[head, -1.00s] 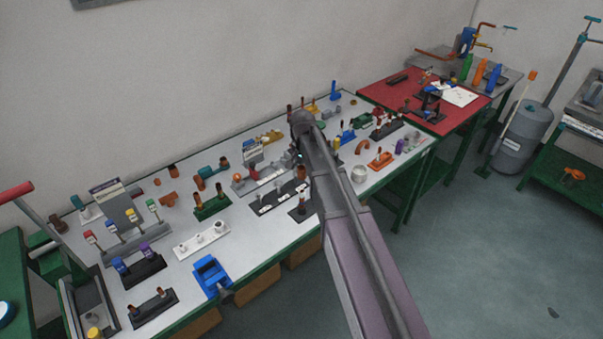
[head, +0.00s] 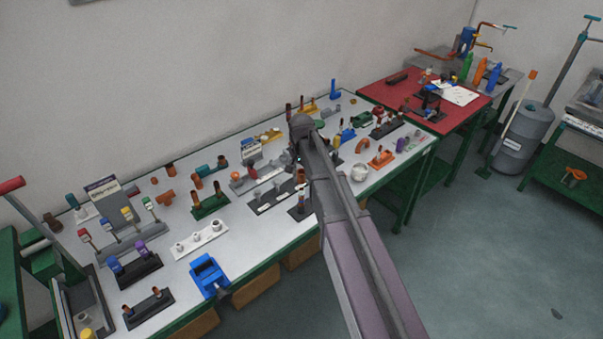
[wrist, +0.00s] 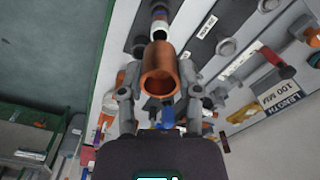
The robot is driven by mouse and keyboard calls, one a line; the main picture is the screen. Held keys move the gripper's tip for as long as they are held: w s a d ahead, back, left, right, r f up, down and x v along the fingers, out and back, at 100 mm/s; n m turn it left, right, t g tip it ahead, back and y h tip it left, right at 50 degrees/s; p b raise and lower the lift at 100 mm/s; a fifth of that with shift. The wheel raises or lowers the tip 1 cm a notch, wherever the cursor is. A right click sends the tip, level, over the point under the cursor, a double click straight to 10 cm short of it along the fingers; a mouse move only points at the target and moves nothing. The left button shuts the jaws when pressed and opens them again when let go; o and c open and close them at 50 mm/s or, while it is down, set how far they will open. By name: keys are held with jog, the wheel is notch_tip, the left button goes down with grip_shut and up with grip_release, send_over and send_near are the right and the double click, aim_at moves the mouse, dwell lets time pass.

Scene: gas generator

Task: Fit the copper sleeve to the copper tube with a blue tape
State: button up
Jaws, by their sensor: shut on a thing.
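My gripper (wrist: 160,100) is shut on the copper sleeve (wrist: 158,82), a short open-ended copper cylinder, in the wrist view. In the head view the copper sleeve (head: 300,175) shows just left of my arm's end, above the bench's front part. My fingers are mostly hidden there by the arm. Just beyond the sleeve in the wrist view stands a banded tube (wrist: 160,25) with dark, bluish and pale parts. It lines up closely with the sleeve; I cannot tell whether they touch. In the head view an upright tube (head: 300,200) stands on a small dark base under the sleeve.
The white bench (head: 240,235) holds several fitting racks, including a black labelled strip (head: 268,196), a white rack (head: 202,238) and a green rack (head: 210,205). A blue vice (head: 208,277) sits at the front edge. A red table (head: 400,85) stands at the back right.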

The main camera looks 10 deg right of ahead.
aim_at(302, 189)
jog(key=shift+f+b, duration=1.1)
jog(key=shift+f, duration=0.25)
jog(key=shift+f+b, duration=1.6)
dwell(1.0)
jog(key=o, duration=1.1)
jog(key=shift+c, duration=0.2)
jog(key=shift+r, duration=0.15)
notch_tip(302, 189, up, 9)
jog(key=p, duration=0.9)
jog(key=shift+s+f, duration=0.25)
jog(key=shift+f, duration=0.1)
jog(key=s+a+f+b, duration=0.1)
jog(key=s+f+b, duration=0.6)
jog(key=s, duration=0.4)
jog(key=s+a+f+b, duration=0.2)
jog(key=s+f+b, duration=0.5)
jog(key=s, duration=0.4)
